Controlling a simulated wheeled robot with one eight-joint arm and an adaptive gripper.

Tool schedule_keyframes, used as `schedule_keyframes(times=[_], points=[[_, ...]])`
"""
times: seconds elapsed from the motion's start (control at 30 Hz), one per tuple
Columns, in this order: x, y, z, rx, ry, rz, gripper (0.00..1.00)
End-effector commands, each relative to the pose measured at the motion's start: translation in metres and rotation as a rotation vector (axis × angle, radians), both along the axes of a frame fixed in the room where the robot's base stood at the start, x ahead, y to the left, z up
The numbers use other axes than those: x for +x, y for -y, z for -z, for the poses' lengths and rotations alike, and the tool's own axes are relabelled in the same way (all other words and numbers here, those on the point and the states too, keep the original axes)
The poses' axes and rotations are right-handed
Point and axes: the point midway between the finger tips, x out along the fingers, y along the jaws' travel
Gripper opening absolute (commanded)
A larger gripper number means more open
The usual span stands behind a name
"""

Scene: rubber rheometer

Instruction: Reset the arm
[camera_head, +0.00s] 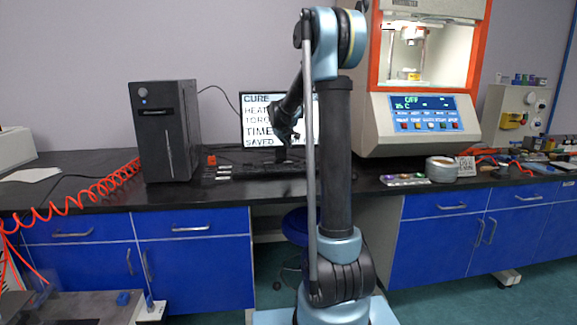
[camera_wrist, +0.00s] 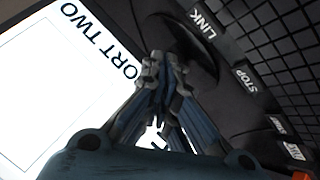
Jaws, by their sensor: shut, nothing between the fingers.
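My arm stands upright in the middle of the head view, bent at the top, with its forearm sloping down to the left. My gripper (camera_head: 284,141) is in front of the monitor (camera_head: 257,109), and my arm hides part of the screen. In the wrist view my gripper (camera_wrist: 164,72) has its fingers together with nothing between them. Behind the fingers are a white panel (camera_wrist: 60,85) lettered "ORT TWO" and a dark surface (camera_wrist: 240,60) with keys labelled LINK and STOP. I cannot tell whether the fingertips touch anything.
A black computer tower (camera_head: 164,132) stands left of the monitor on the dark bench (camera_head: 80,190). The rheometer (camera_head: 425,95) with an orange frame and lit display stands right of my arm. A pale round container (camera_head: 441,170) sits near the bench edge. Blue cabinets (camera_head: 195,260) are below.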

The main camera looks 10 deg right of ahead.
Motion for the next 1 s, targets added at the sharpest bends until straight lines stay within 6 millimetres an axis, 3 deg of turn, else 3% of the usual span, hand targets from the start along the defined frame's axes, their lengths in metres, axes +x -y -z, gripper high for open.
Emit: schedule_keyframes(times=[0.5, 0.63, 0.77, 1.0], points=[[0.0, 0.0, 0.0, 0.0, 0.0, 0.0, 0.0], [-0.011, 0.002, -0.001, 0.008, -0.008, 0.008, 0.0], [-0.043, 0.007, -0.004, 0.033, -0.032, 0.03, 0.0], [-0.128, 0.019, -0.004, 0.098, -0.1, 0.09, 0.0]])
